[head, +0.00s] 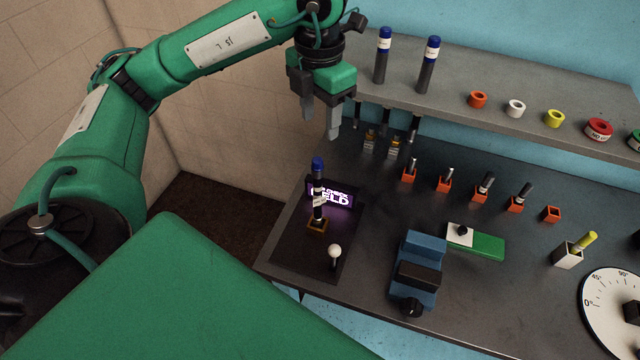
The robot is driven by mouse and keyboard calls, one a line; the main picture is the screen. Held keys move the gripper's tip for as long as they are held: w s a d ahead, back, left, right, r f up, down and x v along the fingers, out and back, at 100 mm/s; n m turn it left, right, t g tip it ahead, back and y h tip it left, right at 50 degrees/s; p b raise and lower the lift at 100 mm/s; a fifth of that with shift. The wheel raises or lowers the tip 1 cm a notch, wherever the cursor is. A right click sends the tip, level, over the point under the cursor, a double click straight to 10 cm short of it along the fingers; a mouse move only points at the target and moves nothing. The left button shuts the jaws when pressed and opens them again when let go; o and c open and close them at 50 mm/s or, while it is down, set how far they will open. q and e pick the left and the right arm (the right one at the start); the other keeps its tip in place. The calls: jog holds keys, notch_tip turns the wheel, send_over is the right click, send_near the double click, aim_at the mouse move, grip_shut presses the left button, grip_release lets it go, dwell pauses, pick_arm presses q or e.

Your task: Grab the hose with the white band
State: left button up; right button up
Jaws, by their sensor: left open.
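My left gripper (321,116) hangs fingers-down, open and empty, left of the shelf and above the bench's left end. A dark upright piece with a blue top and a white band (319,196) stands in a small orange-brown holder on the bench, below the gripper and apart from it. Two blue-topped grey cylinders with white labels, one left (382,58) and one right (429,68), stand on the shelf. Short dark pieces hang under the shelf edge, one of them here (413,129); I cannot tell a white band on them. My right gripper is out of view.
The grey shelf (450,75) carries several coloured rings. The dark bench (385,185) holds a lit sign (338,198), a white-knobbed lever (334,251), a blue vise-like block (420,270), a green plate (485,243), several orange sockets and a white dial (612,300).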

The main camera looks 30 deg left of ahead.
aim_at(316, 160)
pick_arm(q)
notch_tip(316, 160, down, 4)
jog(key=shift+w+r, duration=0.1)
jog(key=shift+r, duration=0.05)
jog(key=shift+f+p, duration=0.6)
jog(key=shift+f, duration=0.9)
jog(key=f+p, duration=0.1)
jog(key=f, duration=0.1)
jog(key=s+f+p, duration=0.1)
jog(key=f, duration=0.1)
jog(key=shift+f+p, duration=0.2)
jog(key=shift+p, duration=0.15)
jog(key=shift+f, duration=0.4)
jog(key=shift+w, duration=0.1)
jog(key=shift+c, duration=0.2)
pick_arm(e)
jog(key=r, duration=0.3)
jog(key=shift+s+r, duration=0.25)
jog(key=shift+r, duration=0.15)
pick_arm(q)
grip_shut()
